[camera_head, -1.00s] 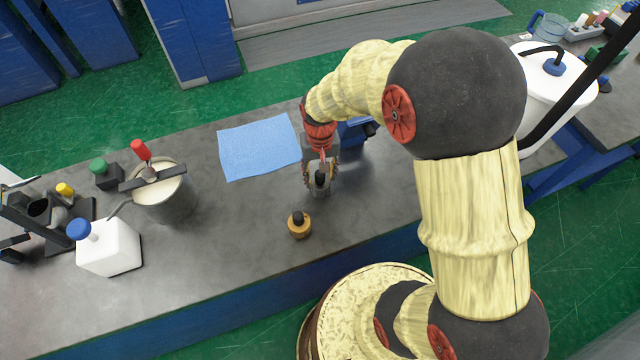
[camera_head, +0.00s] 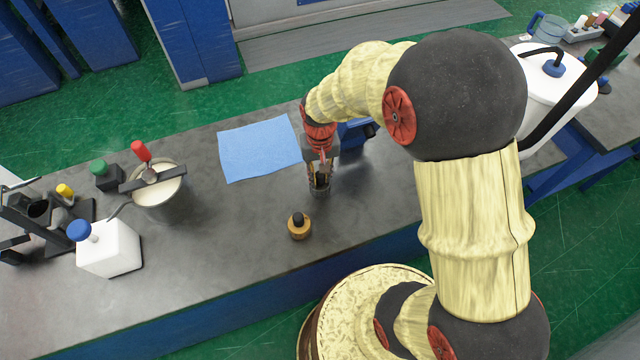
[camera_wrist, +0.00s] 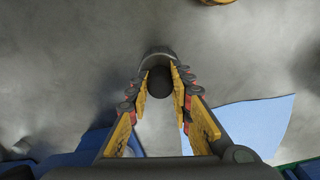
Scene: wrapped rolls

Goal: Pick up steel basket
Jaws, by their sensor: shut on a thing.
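The steel basket (camera_head: 320,191) is a small grey cylinder on the workbench (camera_head: 240,255), right of and nearer than the blue cloth (camera_head: 258,148). My gripper (camera_head: 320,176) comes down on it from above and is shut on it. In the wrist view the fingers (camera_wrist: 159,85) lie on both sides of the basket (camera_wrist: 157,55), which has a round dark top or inside. The fingers hide part of its wall. I cannot tell any gap under the basket.
A small brass-coloured piece with a black knob (camera_head: 299,226) stands nearer the front edge. A pot with a red-handled tool (camera_head: 158,198), a white bottle with a blue cap (camera_head: 108,250) and a green-capped black piece (camera_head: 106,177) stand left. The bench between is clear.

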